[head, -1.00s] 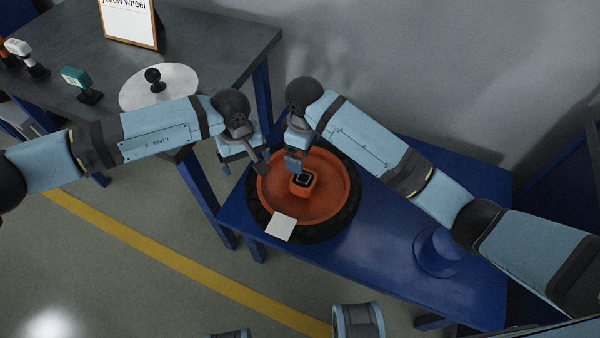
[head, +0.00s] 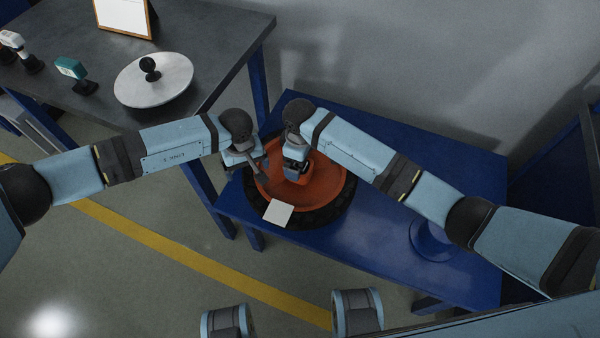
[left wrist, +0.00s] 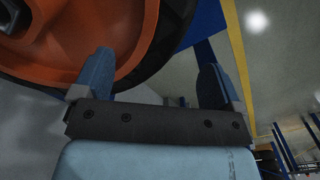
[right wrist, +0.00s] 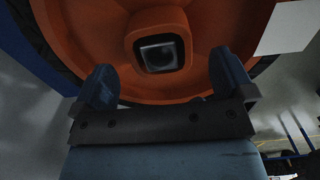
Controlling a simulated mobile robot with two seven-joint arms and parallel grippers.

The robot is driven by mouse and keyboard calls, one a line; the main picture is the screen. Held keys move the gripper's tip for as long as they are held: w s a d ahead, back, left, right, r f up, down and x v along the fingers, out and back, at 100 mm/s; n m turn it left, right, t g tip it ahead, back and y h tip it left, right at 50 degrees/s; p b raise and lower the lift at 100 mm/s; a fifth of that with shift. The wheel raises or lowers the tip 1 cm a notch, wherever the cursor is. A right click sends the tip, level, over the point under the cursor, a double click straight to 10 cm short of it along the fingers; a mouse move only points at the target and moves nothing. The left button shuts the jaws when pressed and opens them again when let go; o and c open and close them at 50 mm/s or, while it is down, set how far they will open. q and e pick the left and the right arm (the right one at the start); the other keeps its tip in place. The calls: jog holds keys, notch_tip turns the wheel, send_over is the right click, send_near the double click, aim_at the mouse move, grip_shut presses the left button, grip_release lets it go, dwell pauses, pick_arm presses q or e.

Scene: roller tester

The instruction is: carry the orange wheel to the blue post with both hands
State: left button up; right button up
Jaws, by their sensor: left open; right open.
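The orange wheel (head: 325,186) with a black tyre lies flat on the blue table (head: 385,255). Its square hub (right wrist: 160,50) with a dark socket shows in the right wrist view, in front of my right gripper (right wrist: 165,88). That gripper is open, its fingers apart below the hub. My left gripper (head: 258,172) is open at the wheel's left side. In the left wrist view (left wrist: 155,80) one finger lies over the orange wheel (left wrist: 75,45) and the other lies beyond the tyre. A blue round post (head: 432,238) stands on the table's right part, partly hidden by my right arm.
A grey table (head: 215,45) at the back left holds a round white plate (head: 152,88), a teal device (head: 72,68) and a framed sign (head: 125,14). A white square card (head: 278,212) lies at the wheel's front edge. A grey wall stands behind.

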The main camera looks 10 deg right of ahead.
aim_at(249, 174)
pick_arm(q)
jog(key=shift+f, duration=2.15)
pick_arm(e)
jog(key=shift+f, duration=2.15)
pick_arm(q)
grip_shut()
pick_arm(e)
jog(key=c, duration=1.7)
grip_shut()
jog(key=shift+r, duration=0.1)
